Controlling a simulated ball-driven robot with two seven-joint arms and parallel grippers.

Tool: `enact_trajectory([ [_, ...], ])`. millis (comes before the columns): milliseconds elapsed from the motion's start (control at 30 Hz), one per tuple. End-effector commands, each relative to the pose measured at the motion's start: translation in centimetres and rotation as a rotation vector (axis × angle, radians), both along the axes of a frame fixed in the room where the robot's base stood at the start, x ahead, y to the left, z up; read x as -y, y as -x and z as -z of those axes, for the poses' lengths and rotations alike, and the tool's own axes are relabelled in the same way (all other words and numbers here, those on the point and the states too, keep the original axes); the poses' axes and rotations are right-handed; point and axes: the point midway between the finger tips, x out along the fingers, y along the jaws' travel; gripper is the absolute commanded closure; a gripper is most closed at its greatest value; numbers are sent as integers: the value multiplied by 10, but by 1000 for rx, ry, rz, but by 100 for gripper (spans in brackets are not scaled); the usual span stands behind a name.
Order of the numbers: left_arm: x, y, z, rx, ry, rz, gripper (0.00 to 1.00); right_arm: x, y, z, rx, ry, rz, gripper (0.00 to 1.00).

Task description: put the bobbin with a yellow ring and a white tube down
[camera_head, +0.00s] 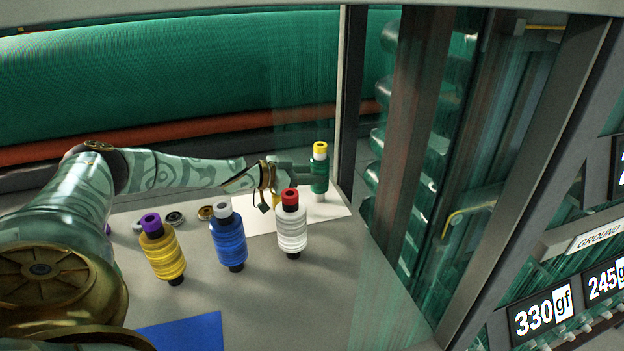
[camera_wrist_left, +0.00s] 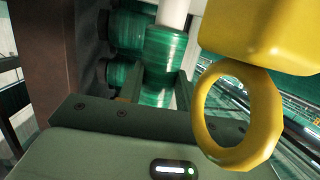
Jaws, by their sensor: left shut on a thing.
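The bobbin with a yellow ring and a white tube (camera_head: 320,172) is wound with green thread and stands upright at the far right part of the table, its yellow ring on top. My left gripper (camera_head: 312,176) reaches in from the left and is shut around its green middle. In the left wrist view the green winding (camera_wrist_left: 164,55) sits between the fingers (camera_wrist_left: 160,85), with the white tube (camera_wrist_left: 174,12) sticking out beyond. The tube's lower end is over the white sheet (camera_head: 335,209); I cannot tell whether it touches. My right gripper is not in view.
In front stand a yellow bobbin with a purple ring (camera_head: 163,255), a blue bobbin with a pale ring (camera_head: 230,245) and a white bobbin with a red ring (camera_head: 291,228). Small discs (camera_head: 174,219) lie behind. A blue sheet (camera_head: 185,333) lies nearby. A post (camera_head: 348,95) rises just right of the held bobbin.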

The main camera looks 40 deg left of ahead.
Motion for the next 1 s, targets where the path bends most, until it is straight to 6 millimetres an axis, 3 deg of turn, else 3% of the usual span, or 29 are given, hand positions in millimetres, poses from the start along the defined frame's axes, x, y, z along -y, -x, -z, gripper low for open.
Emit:
enact_trajectory([
  [367,0,0,3,1,0,-1,99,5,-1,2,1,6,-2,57],
  [400,0,0,2,1,0,-1,54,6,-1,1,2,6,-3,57],
  [467,0,0,2,1,0,-1,43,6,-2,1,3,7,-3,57],
  [800,-1,2,-4,1,-1,-1,43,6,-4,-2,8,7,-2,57],
  [1000,-16,37,-13,-2,-3,-4,43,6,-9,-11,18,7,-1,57],
])
